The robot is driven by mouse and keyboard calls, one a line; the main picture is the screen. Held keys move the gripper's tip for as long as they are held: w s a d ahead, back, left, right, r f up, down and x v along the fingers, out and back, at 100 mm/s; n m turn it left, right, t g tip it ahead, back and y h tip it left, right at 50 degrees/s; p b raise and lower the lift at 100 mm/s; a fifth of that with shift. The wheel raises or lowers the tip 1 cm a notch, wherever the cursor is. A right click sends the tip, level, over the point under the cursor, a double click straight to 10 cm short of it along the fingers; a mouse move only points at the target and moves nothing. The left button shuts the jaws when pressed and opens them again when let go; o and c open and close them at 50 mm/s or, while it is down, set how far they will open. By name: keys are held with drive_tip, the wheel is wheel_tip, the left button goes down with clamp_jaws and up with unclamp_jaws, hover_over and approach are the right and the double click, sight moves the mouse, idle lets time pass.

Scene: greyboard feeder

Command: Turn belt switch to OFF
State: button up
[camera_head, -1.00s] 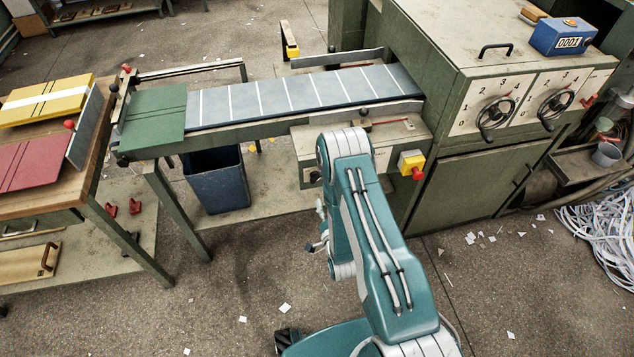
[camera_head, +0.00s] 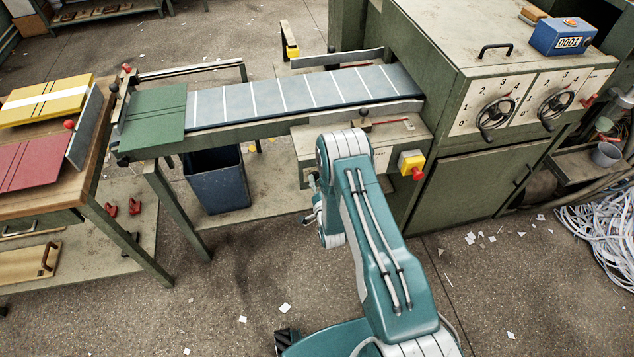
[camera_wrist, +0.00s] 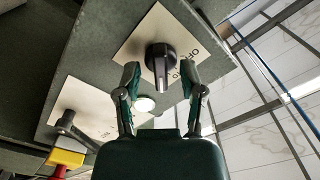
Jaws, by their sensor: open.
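The belt switch (camera_wrist: 160,62), a black rotary knob on a pale plate (camera_wrist: 136,40), shows in the wrist view. Its grip bar points down in the picture, and part of an OFF label shows beside it. My gripper (camera_wrist: 159,72) is open, with one finger on each side of the knob. I cannot tell whether either fingertip touches it. In the head view, my arm hides most of the gripper and the switch. The belt (camera_head: 300,92), dark with white cross lines, runs into the green machine (camera_head: 450,45).
A yellow box with a red button (camera_head: 411,164) sits right of my arm; it also shows in the wrist view (camera_wrist: 66,160). A white round button (camera_wrist: 145,104) lies just below the switch. A blue bin (camera_head: 217,180) stands under the belt.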

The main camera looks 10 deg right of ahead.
clamp_jaws()
drive_tip(key=shift+n, duration=0.3)
drive_tip(key=shift+a+n, duration=0.1)
drive_tip(key=shift+n, duration=8.6)
